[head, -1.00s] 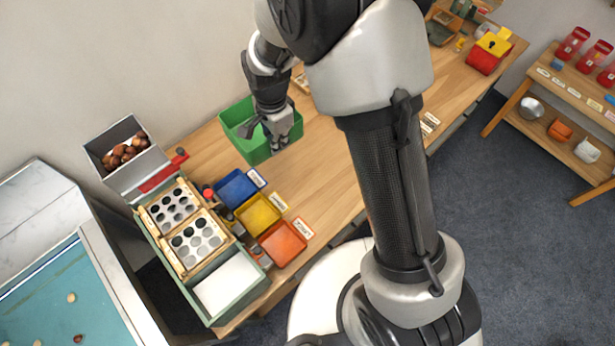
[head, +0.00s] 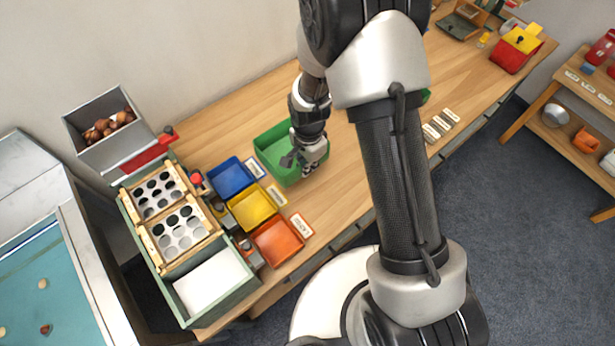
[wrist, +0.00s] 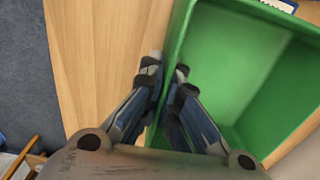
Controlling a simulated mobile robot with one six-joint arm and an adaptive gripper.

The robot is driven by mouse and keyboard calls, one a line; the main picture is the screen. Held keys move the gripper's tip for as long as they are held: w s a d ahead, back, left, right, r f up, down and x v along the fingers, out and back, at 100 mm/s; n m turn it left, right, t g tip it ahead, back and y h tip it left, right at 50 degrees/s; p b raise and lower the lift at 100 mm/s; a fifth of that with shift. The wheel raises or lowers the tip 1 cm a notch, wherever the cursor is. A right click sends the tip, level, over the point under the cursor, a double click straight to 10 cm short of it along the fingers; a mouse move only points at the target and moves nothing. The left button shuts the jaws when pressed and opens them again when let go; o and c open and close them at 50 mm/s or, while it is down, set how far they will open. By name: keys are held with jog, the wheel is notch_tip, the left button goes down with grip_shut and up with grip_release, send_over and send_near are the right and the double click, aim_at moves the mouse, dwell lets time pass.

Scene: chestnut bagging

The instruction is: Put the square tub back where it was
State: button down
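The square tub, taken to be the green one (head: 268,146), is at the middle of the bench, just right of the blue tray. It looks empty and roughly upright. My gripper (head: 308,168) is at its near right side. In the wrist view, the fingers of my gripper (wrist: 165,100) stand on both sides of one wall of the green tub (wrist: 235,70), pinching it. Whether the tub's base touches the bench is not clear.
Blue (head: 231,178), yellow (head: 252,208) and orange (head: 278,243) trays with label cards lie left of the tub. A green-framed sorting box (head: 235,290) and a grey bin of chestnuts (head: 80,128) stand further left. Bare bench (head: 345,175) lies right of the tub.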

jog(key=shift+f+b, duration=0.8)
jog(key=shift+f, duration=2.05)
jog(key=shift+f, duration=0.1)
jog(key=c, duration=1.8)
grip_release()
